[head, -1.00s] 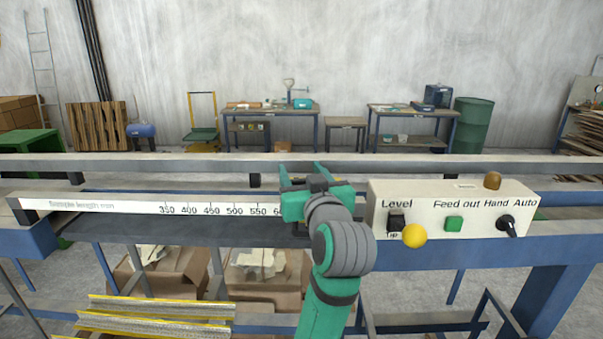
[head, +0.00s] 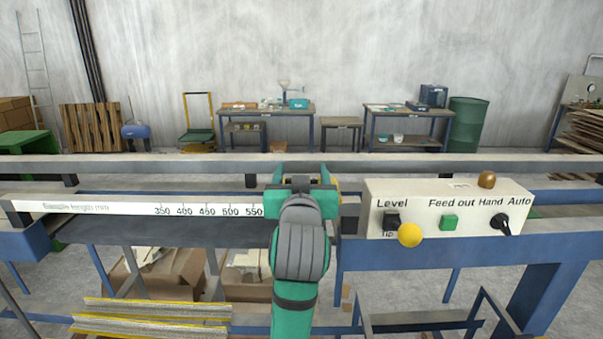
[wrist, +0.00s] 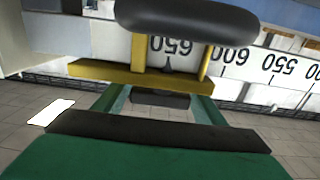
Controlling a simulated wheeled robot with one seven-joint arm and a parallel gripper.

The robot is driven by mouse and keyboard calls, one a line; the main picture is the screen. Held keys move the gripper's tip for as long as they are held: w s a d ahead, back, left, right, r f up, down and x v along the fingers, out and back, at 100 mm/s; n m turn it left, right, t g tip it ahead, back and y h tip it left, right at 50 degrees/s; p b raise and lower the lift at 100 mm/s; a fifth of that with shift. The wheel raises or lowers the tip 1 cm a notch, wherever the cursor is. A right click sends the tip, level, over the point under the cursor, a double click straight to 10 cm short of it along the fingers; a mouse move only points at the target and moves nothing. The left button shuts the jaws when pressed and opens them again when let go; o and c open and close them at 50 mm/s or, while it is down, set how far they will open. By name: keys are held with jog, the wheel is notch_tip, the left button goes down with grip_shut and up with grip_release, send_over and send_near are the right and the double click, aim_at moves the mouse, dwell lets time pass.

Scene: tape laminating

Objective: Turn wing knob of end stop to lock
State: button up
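The yellow end stop (wrist: 100,71) sits on the ruler in the wrist view, its pointer by the 650 mark. A rounded black bar, which looks like its wing knob (wrist: 186,16), lies across the top of that view. My gripper (wrist: 160,92) points at the end stop, its green fingers apart. A small dark block shows between the fingers; I cannot tell what it belongs to. In the head view my gripper (head: 303,174) is at the rail and hides most of the end stop; a bit of yellow (head: 338,185) shows at its right.
The ruler (head: 120,207) runs left along the rail. A control box (head: 425,192) with a yellow knob (head: 410,235), a green button (head: 449,222) and switches stands close on the right. Cardboard boxes (head: 170,272) lie below the rail. The space above the rail is free.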

jog(key=shift+o, duration=0.2)
jog(key=s, duration=1)
jog(key=shift+s, duration=0.4)
